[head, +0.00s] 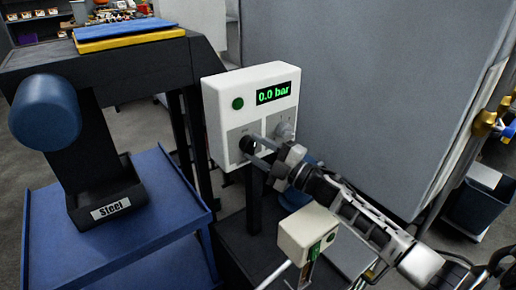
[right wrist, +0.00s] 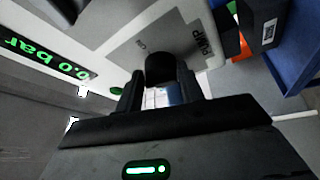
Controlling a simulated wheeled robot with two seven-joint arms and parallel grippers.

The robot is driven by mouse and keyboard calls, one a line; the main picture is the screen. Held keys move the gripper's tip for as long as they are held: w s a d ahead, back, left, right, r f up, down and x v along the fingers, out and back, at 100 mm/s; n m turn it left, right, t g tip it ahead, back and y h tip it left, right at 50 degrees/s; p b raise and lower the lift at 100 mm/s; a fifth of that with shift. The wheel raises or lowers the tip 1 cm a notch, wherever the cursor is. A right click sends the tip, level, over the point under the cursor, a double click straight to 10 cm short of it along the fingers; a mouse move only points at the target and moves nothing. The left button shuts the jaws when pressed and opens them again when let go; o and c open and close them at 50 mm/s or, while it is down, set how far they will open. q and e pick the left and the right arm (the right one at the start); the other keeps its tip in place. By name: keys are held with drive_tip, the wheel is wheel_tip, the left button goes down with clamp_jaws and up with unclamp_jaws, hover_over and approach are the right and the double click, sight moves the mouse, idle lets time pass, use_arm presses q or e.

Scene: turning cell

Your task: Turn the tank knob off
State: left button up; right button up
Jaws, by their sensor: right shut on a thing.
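A white control box (head: 221,88) has a green "0.0 bar" display (head: 273,93) and a round green button (head: 238,104). Two knobs sit below on grey plates: a black one (head: 244,143) at left and a light grey one (head: 284,131) at right. My right gripper (head: 256,150) is shut on the black knob. In the right wrist view this knob (right wrist: 160,68) is between the fingers, and its plate reads "PUMP" (right wrist: 203,40). The light grey knob is free; its label is not readable. My left gripper is not in view.
A smaller cream box with a green switch (head: 309,232) stands below my right arm. A blue table (head: 165,235) with a black bin labelled "Steel" (head: 108,205) is at left. A large grey panel (head: 365,90) stands behind.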

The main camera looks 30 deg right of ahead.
drive_tip(key=shift+s+a+n+g, duration=0.1)
drive_tip(key=shift+n+g, duration=0.4)
drive_tip(key=shift+n, duration=0.4)
drive_tip(key=shift+n+p, duration=0.3)
drive_tip(key=shift+p, duration=0.05)
drive_tip(key=shift+f, duration=0.1)
drive_tip(key=o, duration=0.8)
drive_tip(key=shift+c, duration=0.2)
drive_tip(key=shift+o, duration=1)
